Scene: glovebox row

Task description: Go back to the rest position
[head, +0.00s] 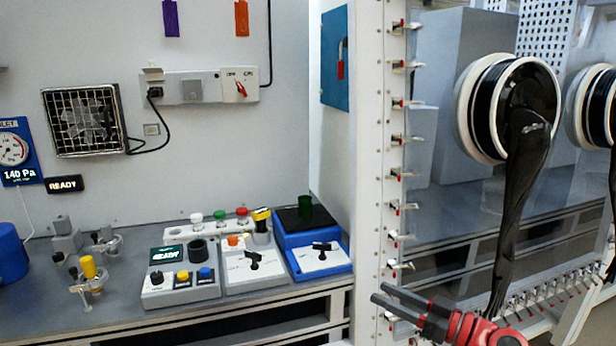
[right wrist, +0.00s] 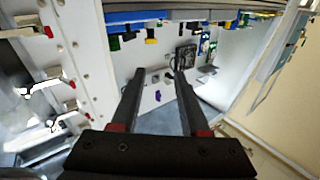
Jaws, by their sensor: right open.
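My right gripper (head: 380,294) is at the lower right of the head view, its dark fingers pointing left in front of the white glovebox frame post. In the right wrist view, the two fingers of my right gripper (right wrist: 160,76) stand apart with nothing between them. Part of my red and dark right arm shows behind the fingers. My left gripper is not in the head view.
The grey bench (head: 120,318) on the left carries a control box (head: 180,291), a blue device (head: 312,252) and clamps. The post has several latches (head: 401,140). A black glove (head: 520,200) hangs from a port close to my right arm.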

